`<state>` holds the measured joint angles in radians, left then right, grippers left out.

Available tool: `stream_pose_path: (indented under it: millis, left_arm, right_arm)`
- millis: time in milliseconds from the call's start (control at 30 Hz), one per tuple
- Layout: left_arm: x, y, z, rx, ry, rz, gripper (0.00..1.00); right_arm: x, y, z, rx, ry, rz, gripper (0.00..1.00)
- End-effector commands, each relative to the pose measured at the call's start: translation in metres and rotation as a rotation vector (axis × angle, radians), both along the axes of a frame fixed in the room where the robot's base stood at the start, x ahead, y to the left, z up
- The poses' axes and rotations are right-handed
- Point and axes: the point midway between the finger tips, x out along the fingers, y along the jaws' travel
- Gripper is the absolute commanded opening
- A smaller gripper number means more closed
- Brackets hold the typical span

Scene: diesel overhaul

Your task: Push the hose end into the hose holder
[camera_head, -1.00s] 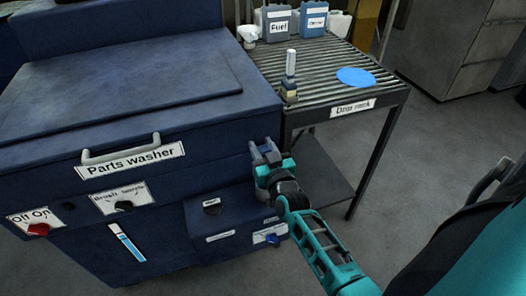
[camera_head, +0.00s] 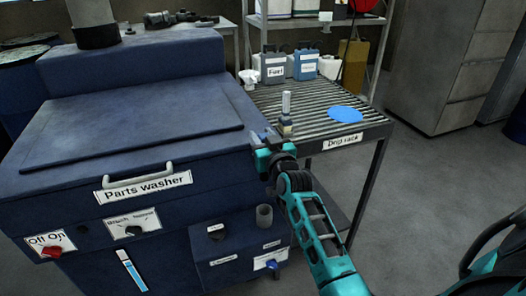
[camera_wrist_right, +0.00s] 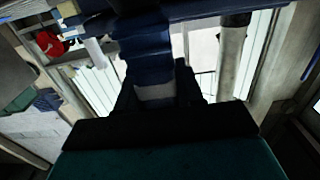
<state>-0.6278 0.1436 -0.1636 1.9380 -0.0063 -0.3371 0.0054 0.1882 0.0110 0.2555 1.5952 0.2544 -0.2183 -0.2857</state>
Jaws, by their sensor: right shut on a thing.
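My right gripper (camera_head: 261,138) is at the right front top corner of the parts washer, short of the drip rack. It is shut on a blue piece with a pale grey band (camera_wrist_right: 152,85), which stands between the fingers in the wrist view. I take this to be the hose end; its tip and the hose are not clear. My left gripper is not in view.
The blue parts washer (camera_head: 75,170) fills the left, with a handle and knobs in front. The drip rack (camera_head: 372,124) stands right of it, bearing a blue disc (camera_head: 345,114), a white-handled item (camera_head: 287,106) and containers. The floor (camera_head: 430,170) at right is clear.

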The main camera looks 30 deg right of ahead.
Motion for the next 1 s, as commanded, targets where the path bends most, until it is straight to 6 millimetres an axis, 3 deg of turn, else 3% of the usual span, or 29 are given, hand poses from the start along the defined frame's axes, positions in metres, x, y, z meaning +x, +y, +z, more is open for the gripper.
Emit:
stream_pose_path:
  millis: [1000]
  left_arm:
    - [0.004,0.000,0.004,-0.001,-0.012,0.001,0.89]
  right_arm:
    - [0.003,-0.002,0.064,0.000,-0.007,0.000,0.00]
